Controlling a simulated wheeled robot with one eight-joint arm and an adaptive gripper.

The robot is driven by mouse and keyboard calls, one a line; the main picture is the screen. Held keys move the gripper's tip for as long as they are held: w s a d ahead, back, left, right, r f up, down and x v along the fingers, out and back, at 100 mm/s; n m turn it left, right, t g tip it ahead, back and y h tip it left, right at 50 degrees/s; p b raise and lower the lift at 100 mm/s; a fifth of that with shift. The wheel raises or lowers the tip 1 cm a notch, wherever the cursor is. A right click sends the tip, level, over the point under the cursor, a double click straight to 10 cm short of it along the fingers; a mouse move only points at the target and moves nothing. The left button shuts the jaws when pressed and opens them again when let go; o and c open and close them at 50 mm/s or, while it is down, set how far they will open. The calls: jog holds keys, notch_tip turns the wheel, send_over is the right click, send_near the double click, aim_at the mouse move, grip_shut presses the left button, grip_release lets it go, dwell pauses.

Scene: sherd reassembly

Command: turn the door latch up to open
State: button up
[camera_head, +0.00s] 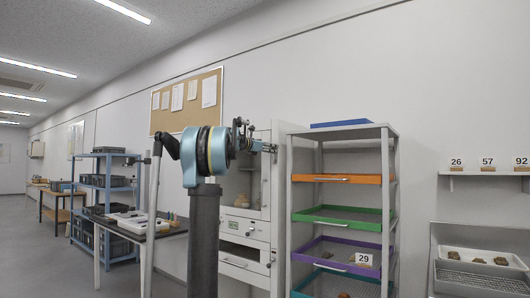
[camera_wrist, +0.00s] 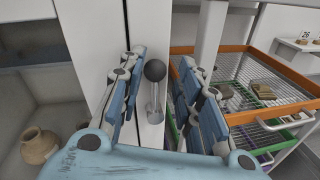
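The door latch is a short metal lever (camera_wrist: 154,102) with a black ball knob (camera_wrist: 155,70), on the narrow front of a pale cabinet (camera_wrist: 94,30). In the wrist view the knob is at the upper end of the lever. My gripper (camera_wrist: 162,62) is open, with one blue-grey finger on each side of the latch. Gaps show between the knob and both fingers, so neither appears to touch it. In the head view my gripper (camera_head: 244,136) is at the cabinet's front (camera_head: 277,185), and the latch cannot be made out clearly there.
A grey rack with orange (camera_head: 336,179), green (camera_head: 337,218) and purple (camera_head: 325,243) framed mesh drawers stands just right of the cabinet. A clay pot (camera_wrist: 38,146) sits inside the cabinet to the left. A table (camera_head: 163,229) and blue shelving (camera_head: 104,200) stand further left.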

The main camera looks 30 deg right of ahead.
jog(key=shift+w, duration=0.1)
jog(key=v, duration=1.2)
jog(key=shift+a+f, duration=0.1)
jog(key=shift+f, duration=0.05)
dwell(0.4)
jog(key=s+a+f+m+y, duration=0.5)
jog(key=s+a+f, duration=0.7)
jog(key=f, duration=0.8)
jog(key=s+a+f+m+g+y, duration=0.1)
jog(key=s+a+f+m+y, duration=0.5)
jog(key=s+a+f, duration=0.7)
jog(key=s+a+f+m+y, duration=0.6)
jog(key=s+a+f, duration=0.7)
jog(key=f, duration=1.5)
jog(key=a, duration=0.4)
jog(key=shift+a+m, duration=0.3)
jog(key=shift+a, duration=0.05)
jog(key=shift+w, duration=0.1)
